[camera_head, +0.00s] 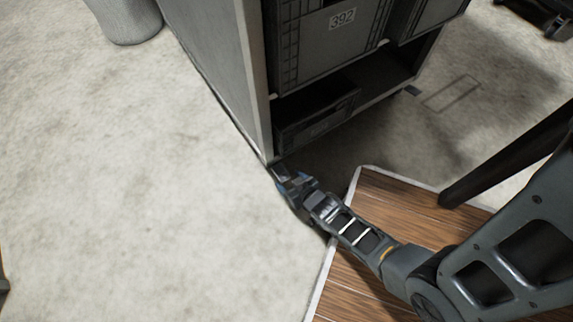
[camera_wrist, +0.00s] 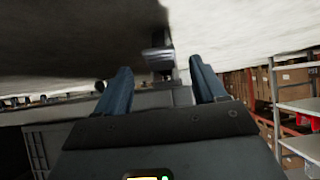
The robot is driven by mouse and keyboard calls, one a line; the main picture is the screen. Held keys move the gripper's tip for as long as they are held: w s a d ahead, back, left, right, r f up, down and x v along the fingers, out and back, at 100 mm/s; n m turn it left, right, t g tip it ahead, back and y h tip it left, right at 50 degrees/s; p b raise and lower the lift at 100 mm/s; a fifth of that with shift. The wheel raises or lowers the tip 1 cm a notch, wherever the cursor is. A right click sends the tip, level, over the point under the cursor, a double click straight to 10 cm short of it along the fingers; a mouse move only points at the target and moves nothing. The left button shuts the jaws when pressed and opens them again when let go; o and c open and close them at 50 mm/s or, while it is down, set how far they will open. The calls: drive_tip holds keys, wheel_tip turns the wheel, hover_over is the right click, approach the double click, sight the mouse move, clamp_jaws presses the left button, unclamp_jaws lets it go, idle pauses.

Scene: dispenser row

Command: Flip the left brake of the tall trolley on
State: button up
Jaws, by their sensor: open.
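The tall trolley (camera_head: 254,75) stands upright with its grey side panel and open shelf front in the head view. My gripper (camera_head: 284,174) is low at the trolley's near bottom corner, close to the floor. In the wrist view my gripper (camera_wrist: 160,66) is open, with two dark blue fingers apart. A small dark pedal-like part, seemingly the left brake (camera_wrist: 157,57), shows between and just beyond the fingertips. I cannot tell whether they touch it or how far it is tilted. In the head view my gripper mostly hides this brake. Another small dark pedal (camera_head: 412,90) sticks out at the trolley's other front corner.
The trolley holds dark crates, one labelled 392 (camera_head: 342,18), and a low black bin (camera_head: 315,118). A wooden surface with a pale edge (camera_head: 395,205) lies under my arm. A dark slanted leg (camera_head: 510,155) stands at right.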

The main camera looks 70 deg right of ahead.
drive_tip(key=shift+p+v, duration=0.55)
drive_tip(key=shift+v, duration=1.25)
drive_tip(key=s+a+r+n+t+y, duration=0.1)
drive_tip(key=s+a+r, duration=0.25)
drive_tip(key=r, duration=0.35)
drive_tip(key=s+a+r+n+t+y, duration=0.1)
drive_tip(key=s+a+r+t, duration=0.1)
drive_tip(key=a+r, duration=0.4)
drive_tip(key=s+a+r+n+t+y+p, duration=0.1)
drive_tip(key=s+r+n+y+p, duration=0.1)
drive_tip(key=r+p, duration=1.4)
drive_tip(key=s+a+r+n+t+y+p, duration=0.2)
drive_tip(key=r+p, duration=1.3)
drive_tip(key=r, duration=3.2)
drive_tip(key=shift+s+r+n+p, duration=0.15)
drive_tip(key=shift+s+n+p, duration=0.25)
drive_tip(key=shift+s, duration=0.15)
drive_tip(key=shift+a, duration=0.15)
drive_tip(key=shift+c, duration=0.4)
